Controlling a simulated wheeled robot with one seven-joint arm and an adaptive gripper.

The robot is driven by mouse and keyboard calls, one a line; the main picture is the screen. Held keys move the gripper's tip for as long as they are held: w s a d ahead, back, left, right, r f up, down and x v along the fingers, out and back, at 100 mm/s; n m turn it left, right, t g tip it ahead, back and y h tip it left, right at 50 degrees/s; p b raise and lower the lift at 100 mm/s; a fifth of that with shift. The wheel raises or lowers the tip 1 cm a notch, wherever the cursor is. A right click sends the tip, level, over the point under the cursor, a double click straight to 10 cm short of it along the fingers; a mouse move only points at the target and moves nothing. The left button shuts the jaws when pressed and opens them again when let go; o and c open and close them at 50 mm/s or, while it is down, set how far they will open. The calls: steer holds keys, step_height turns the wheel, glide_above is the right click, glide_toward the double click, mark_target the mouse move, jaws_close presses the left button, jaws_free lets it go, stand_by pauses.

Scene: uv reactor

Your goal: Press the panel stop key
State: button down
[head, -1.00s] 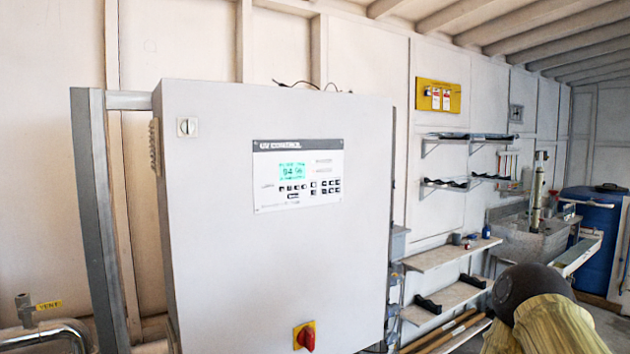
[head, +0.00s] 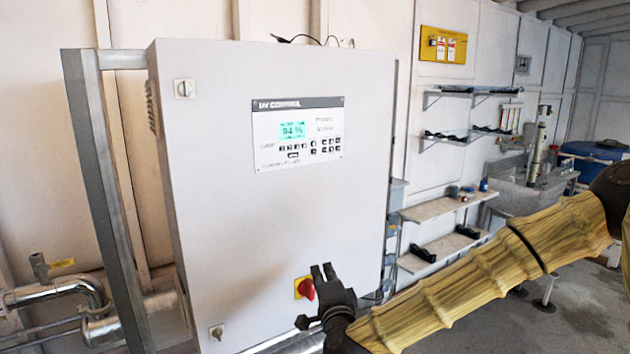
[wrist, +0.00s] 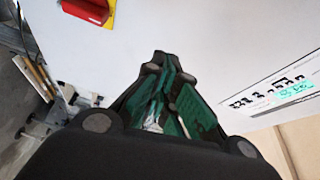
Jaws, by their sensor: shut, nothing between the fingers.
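The UV control panel (head: 297,133) is a white plate with a lit green display and rows of small dark keys, high on the front of a grey cabinet (head: 260,215). It also shows at the right of the wrist view (wrist: 280,85). I cannot read which key is the stop key. My gripper (head: 322,272) is shut and empty, in front of the cabinet's lower right, well below the panel and beside the red rotary switch (head: 305,288). In the wrist view my gripper (wrist: 165,62) points at the bare cabinet door.
The red switch on its yellow plate also shows at the top left of the wrist view (wrist: 90,8). A grey post (head: 95,170) and metal pipes (head: 60,292) stand left of the cabinet. Shelves (head: 440,207) and a sink (head: 525,185) are at the right.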

mark_target(313, 144)
steer(key=d+r+m+t+h, duration=0.1)
steer(key=d+r+m+h, duration=0.1)
steer(key=r, duration=0.7)
steer(key=w+d+r+m+t+h+p, duration=0.1)
steer(key=r+m, duration=0.3)
steer(key=r, duration=0.5)
steer(key=d+r+m+t+h, duration=0.2)
steer(key=r+t, duration=0.1)
steer(key=r, duration=0.6)
steer(key=shift+w+d+r+m+h+p, duration=0.2)
steer(key=shift+w+d+m+h+p, duration=0.1)
steer(key=shift+d+m+h+p, duration=0.1)
steer(key=shift+w+a, duration=0.1)
steer(key=shift+w+a+p, duration=0.2)
steer(key=shift+w+a, duration=0.65)
steer(key=shift+w, duration=0.3)
steer(key=shift+w+a+p, duration=0.25)
steer(key=shift+w+a, duration=0.6)
steer(key=shift+w, duration=0.35)
steer(key=shift+w+a+p, duration=0.2)
steer(key=shift+w+a, duration=0.65)
steer(key=shift+w, duration=0.3)
steer(key=shift+w+a+b, duration=0.4)
steer(key=shift+w+b, duration=0.05)
steer(key=shift+b, duration=0.1)
steer(key=shift+s+d+b, duration=0.45)
steer(key=shift+s+b, duration=0.05)
steer(key=shift+s, duration=0.05)
